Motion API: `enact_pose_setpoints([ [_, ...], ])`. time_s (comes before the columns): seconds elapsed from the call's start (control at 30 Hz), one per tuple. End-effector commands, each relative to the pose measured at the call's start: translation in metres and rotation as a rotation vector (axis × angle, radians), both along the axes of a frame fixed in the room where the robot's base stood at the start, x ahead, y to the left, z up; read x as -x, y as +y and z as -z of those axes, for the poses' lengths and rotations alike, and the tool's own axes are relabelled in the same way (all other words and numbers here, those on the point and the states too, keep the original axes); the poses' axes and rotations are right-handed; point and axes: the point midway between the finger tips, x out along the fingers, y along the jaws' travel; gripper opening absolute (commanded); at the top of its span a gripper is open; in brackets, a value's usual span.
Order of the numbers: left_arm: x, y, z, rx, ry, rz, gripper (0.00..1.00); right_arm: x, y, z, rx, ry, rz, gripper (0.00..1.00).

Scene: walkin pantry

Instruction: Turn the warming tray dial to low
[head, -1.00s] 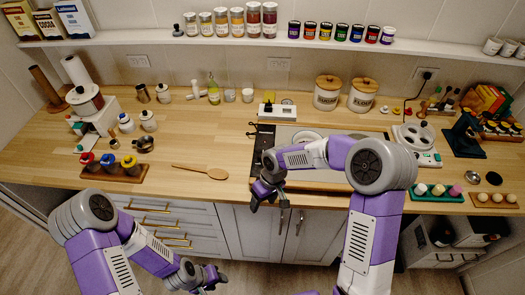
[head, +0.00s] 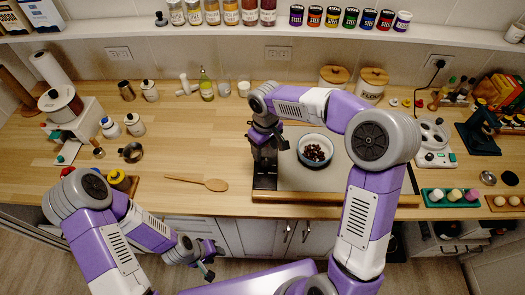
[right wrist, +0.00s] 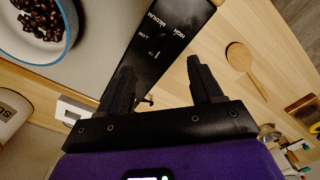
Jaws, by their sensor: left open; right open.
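The warming tray (head: 365,187) is a flat pale slab on the wooden counter. Its black control strip (head: 265,180) runs along its left side. I cannot make out the dial's outline or pointer clearly. My right gripper (head: 266,143) is over the strip; in its wrist view the two fingers (right wrist: 160,70) are apart with nothing between them. My left gripper (head: 205,262) is open and empty, low in front of the counter.
A bowl of dark beans (head: 315,150) sits on the tray, close to the right of my right gripper. A wooden spoon (head: 205,183) lies on the counter to the left. Canisters (head: 370,82) stand behind the tray. The counter between spoon and tray is clear.

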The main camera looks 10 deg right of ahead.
Motion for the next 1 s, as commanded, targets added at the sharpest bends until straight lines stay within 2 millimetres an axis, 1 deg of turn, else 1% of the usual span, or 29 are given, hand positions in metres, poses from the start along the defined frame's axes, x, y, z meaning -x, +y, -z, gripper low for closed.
enact_pose_setpoints([
  [0.03, 0.000, 0.000, 0.001, 0.000, 0.001, 0.000, 0.43, 0.001, 0.000, 0.008, 0.001, 0.005, 0.000, 0.65],
  [0.2, 0.001, 0.000, 0.005, 0.000, 0.002, 0.000, 0.43, 0.001, 0.000, 0.036, 0.000, 0.006, 0.000, 0.65],
  [0.3, 0.001, 0.000, 0.006, 0.000, 0.001, 0.000, 0.43, 0.002, 0.000, 0.051, -0.001, 0.005, 0.000, 0.65],
  [0.4, 0.000, 0.000, 0.007, 0.000, 0.001, -0.001, 0.43, 0.001, 0.000, 0.061, -0.001, 0.003, 0.000, 0.65],
  [0.53, 0.000, 0.000, 0.008, 0.000, 0.001, 0.000, 0.43, 0.001, 0.000, 0.068, -0.001, 0.003, 0.000, 0.65],
  [0.77, 0.000, 0.000, 0.008, 0.000, 0.001, 0.000, 0.43, 0.001, 0.000, 0.069, 0.000, 0.001, 0.001, 0.65],
  [0.8, 0.000, 0.000, 0.008, 0.000, 0.001, 0.000, 0.43, 0.001, 0.000, 0.069, 0.000, 0.001, 0.001, 0.64],
  [0.83, 0.000, 0.000, 0.008, 0.000, 0.001, 0.000, 0.43, 0.001, 0.000, 0.069, 0.000, 0.001, 0.001, 0.59],
  [1.0, 0.000, 0.000, 0.008, 0.000, 0.001, 0.000, 0.43, 0.001, 0.000, 0.069, 0.000, 0.001, 0.000, 0.33],
])
